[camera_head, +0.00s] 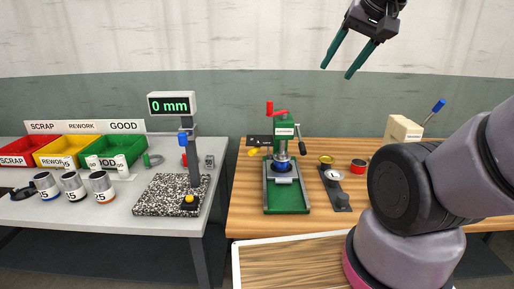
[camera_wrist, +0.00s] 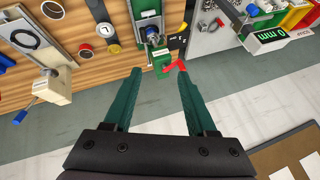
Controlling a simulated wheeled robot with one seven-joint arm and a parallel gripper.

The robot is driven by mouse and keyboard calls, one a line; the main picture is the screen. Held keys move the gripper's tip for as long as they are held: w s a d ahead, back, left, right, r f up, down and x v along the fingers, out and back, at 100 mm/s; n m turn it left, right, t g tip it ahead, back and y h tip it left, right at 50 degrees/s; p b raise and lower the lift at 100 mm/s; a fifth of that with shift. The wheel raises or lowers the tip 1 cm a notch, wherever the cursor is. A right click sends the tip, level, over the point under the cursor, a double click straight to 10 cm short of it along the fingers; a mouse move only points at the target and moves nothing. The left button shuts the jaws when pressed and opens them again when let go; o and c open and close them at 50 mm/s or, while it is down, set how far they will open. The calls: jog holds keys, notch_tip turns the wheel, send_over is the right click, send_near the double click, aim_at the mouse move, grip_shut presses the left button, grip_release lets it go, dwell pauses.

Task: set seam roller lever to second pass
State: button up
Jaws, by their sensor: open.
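The seaming machine (camera_head: 286,130) is green and stands on the wooden bench. A red lever (camera_head: 275,111) is at its upper left, with an upright part and an arm reaching right. A yellow-tipped lever (camera_head: 255,151) sticks out at its left, by a dark plate (camera_head: 259,140). A black handle (camera_head: 301,146) hangs at its right. I cannot tell which one is the seam roller lever. My gripper (camera_head: 338,72) is open and empty, above and right of the machine, apart from it. In the wrist view the red lever (camera_wrist: 174,67) shows between the fingertips, beyond them.
A blue-handled beige block (camera_head: 402,130) stands at the right of the wooden bench (camera_head: 245,205). A gauge plate (camera_head: 335,186) and small tins (camera_head: 358,166) lie beside the machine. The grey table (camera_head: 120,215) holds a display stand (camera_head: 172,104), cans and bins. Space above the machine is clear.

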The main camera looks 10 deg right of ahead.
jog(key=w+a+f+n+g+h, duration=0.1)
jog(key=w+f+n+g+h, duration=0.45)
jog(key=f+n, duration=0.45)
jog(key=n+t+h, duration=0.8)
jog(key=n+t, duration=0.5)
jog(key=n, duration=1.2)
send_near(249, 155)
jog(key=x, duration=0.2)
jog(key=shift+y, duration=0.35)
jog(key=x, duration=1.1)
jog(key=shift+s+r, duration=0.1)
jog(key=shift+r, duration=0.05)
grip_shut()
